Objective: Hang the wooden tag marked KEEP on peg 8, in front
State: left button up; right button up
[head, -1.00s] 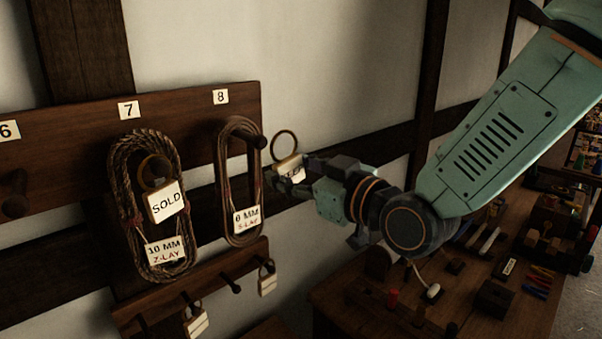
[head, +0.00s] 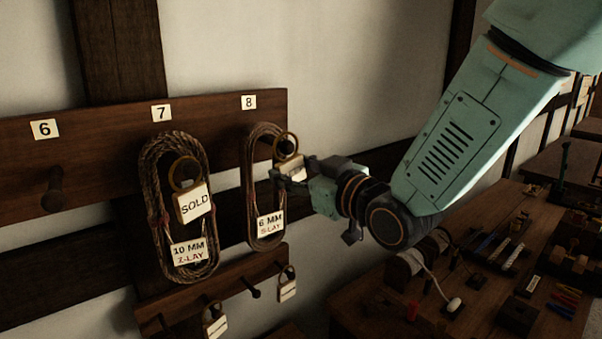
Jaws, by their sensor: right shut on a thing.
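My right gripper (head: 281,178) is shut on the wooden tag (head: 293,170), just right of the coil on peg 8. The tag's pale face is partly covered by the fingers, and its lettering is too small to read. Its brass ring (head: 287,134) stands up above the gripper and overlaps the end of peg 8 (head: 284,148) in the picture. I cannot tell whether the ring is around the peg or only in front of it. A narrow rope coil (head: 249,190) labelled 6 MM hangs on peg 8, under the number 8 plate (head: 249,102). My left gripper is out of view.
On peg 7 hangs a thicker coil (head: 153,215) labelled 10 MM, with a SOLD tag (head: 194,205) in front. Peg 6 (head: 53,190) is bare. A lower rail (head: 215,287) holds more tags. A cluttered workbench (head: 460,318) stands at the lower right.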

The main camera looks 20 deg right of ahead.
jog(key=shift+w+d+f+b, duration=0.1)
jog(key=shift+w+f+b, duration=0.25)
jog(key=shift+w, duration=0.35)
jog(key=shift+w+a+f, duration=0.15)
jog(key=shift+w+a, duration=0.1)
jog(key=shift+a, duration=0.1)
jog(key=shift+s, duration=0.1)
jog(key=shift+d, duration=0.25)
